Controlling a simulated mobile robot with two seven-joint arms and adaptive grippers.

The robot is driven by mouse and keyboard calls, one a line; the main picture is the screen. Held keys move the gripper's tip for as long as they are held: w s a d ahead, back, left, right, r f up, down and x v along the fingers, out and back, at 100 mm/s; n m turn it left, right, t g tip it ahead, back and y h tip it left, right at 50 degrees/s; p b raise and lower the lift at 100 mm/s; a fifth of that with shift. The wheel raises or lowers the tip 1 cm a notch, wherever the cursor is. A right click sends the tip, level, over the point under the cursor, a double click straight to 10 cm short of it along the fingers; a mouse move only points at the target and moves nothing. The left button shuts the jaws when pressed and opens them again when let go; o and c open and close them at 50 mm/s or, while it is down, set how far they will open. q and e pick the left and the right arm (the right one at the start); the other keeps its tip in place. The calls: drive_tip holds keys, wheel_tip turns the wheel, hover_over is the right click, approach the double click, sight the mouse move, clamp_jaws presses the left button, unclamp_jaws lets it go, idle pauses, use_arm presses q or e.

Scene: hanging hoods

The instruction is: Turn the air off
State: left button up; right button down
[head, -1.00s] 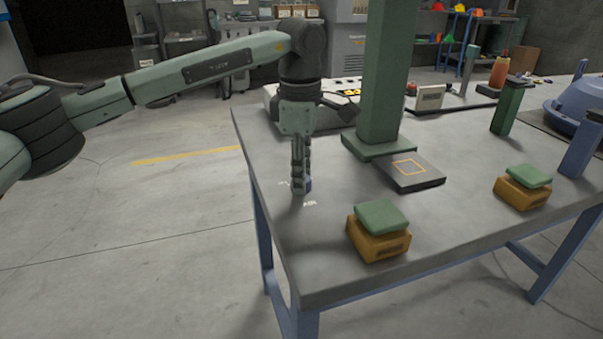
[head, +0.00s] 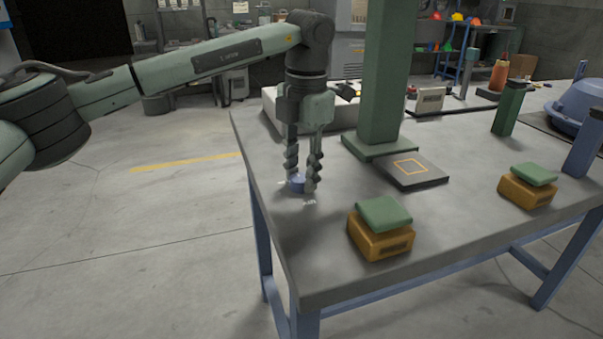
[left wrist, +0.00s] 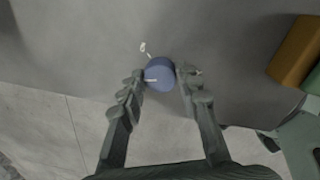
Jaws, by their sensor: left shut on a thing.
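A small round blue knob (head: 298,185) sits on the grey table top near its left edge. My left gripper (head: 301,183) points down over it, shut on the knob with one finger on each side. In the left wrist view the knob (left wrist: 159,72) lies between the two fingertips (left wrist: 160,77), with a white pointer line toward the picture's left. A small white mark (left wrist: 143,47) is on the table beside it; its writing is too small to read.
Two orange boxes with green pads, a nearer one (head: 380,232) and a farther one (head: 527,186), stand on the table (head: 310,255). A green column (head: 385,85) rises behind the gripper, with a dark plate (head: 415,175) beside it. The table's left edge is close.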

use_arm(q)
drive_tip(key=n, duration=0.5)
drive_tip(key=shift+b, duration=0.3)
drive_tip(key=shift+n, duration=0.8)
use_arm(e)
drive_tip(key=shift+v, duration=1.1)
drive_tip(key=shift+s+d, duration=0.1)
drive_tip(key=shift+d, duration=0.15)
use_arm(q)
drive_tip(key=o, duration=0.9)
drive_tip(key=shift+o, duration=1.3)
use_arm(e)
drive_tip(key=shift+w+r, duration=0.1)
drive_tip(key=shift+w, duration=0.2)
